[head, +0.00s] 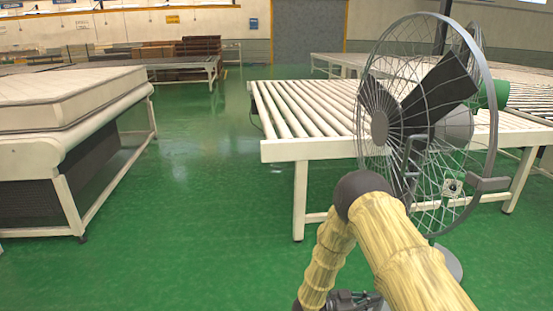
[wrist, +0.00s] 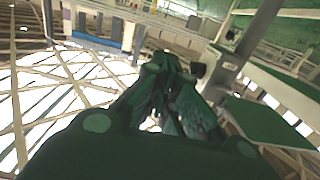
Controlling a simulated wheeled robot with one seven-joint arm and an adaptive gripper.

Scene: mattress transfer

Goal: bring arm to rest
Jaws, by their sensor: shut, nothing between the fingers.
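My gripper (wrist: 172,95) shows in the wrist view, its dark fingers drawn together with nothing between them. In the head view my arm, in pale yellow covers with a dark elbow joint, is folded at the lower right. My gripper's fingertips cannot be made out there; only dark parts show at the bottom edge. A mattress (head: 68,88) lies on a white-framed conveyor table (head: 110,183) at the left, well apart from my arm.
A large grey fan (head: 378,127) stands just beyond my arm at the right. Behind it is a white roller conveyor (head: 275,150). Green floor (head: 185,215) lies open between the left table and the roller conveyor. More tables and stacked brown goods (head: 198,46) stand at the back.

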